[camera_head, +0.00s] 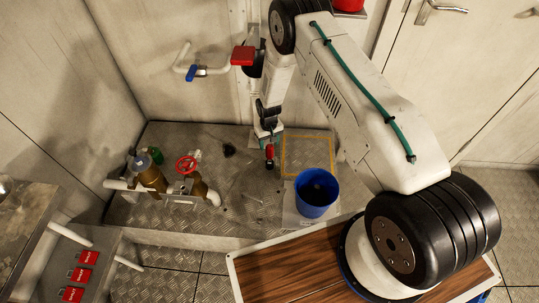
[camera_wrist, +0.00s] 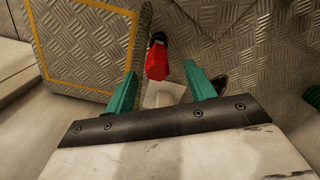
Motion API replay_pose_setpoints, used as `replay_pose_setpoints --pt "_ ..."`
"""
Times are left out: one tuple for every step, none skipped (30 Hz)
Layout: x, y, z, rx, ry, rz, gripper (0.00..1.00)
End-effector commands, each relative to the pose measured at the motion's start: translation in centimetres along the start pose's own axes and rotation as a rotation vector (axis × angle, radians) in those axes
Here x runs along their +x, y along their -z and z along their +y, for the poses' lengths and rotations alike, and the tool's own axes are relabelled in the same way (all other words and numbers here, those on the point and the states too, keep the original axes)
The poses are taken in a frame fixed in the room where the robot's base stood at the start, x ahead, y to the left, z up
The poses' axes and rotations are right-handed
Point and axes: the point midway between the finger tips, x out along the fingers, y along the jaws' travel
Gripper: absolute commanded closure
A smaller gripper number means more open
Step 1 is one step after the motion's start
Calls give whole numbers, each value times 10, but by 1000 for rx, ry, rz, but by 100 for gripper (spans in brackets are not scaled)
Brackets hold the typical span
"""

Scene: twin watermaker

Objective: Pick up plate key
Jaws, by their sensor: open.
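A red piece with a dark end, which looks like the plate key (camera_wrist: 157,62), shows beyond and between my fingertips in the wrist view. In the head view the red piece (camera_head: 269,155) is just below my gripper (camera_head: 268,136), over the metal platform. My gripper (camera_wrist: 162,86) is open, with its two teal fingers apart. The red piece lies roughly in line with the gap, and I cannot tell whether it touches a finger. The rest of the key is hidden or unclear.
A yellow-outlined plate (camera_head: 306,170) lies right of the gripper, with a blue bucket (camera_head: 316,193) in front of it. Brass pipework with a red valve wheel (camera_head: 186,164) stands at the left. A wall pipe with a red box (camera_head: 242,56) is behind. Red padlocks (camera_head: 84,273) are at lower left.

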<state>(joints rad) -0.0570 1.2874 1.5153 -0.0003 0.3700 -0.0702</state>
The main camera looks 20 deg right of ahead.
Motion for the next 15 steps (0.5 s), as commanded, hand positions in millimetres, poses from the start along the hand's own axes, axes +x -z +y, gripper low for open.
replay_pose_setpoints --pt "1 6 0 -2 -1 21 45" --pt "3 8 1 -3 -2 28 45" --pt "6 9 1 -4 -2 33 45" --pt "10 9 1 -4 -2 33 45" --pt "14 9 1 -4 -2 33 45" --pt "18 9 1 -4 -2 33 45" --pt "21 9 1 -4 -2 33 45" --pt "24 9 1 -4 -2 32 45" --pt "29 8 2 -4 -2 31 45" --pt "33 8 2 -3 -2 31 45" --pt "37 8 3 -3 -2 31 45" --pt "43 7 4 -3 -2 30 45" --pt "48 6 4 -3 -2 29 45" --pt "53 6 5 -3 -2 30 45" --pt "59 6 5 -3 -2 31 45"
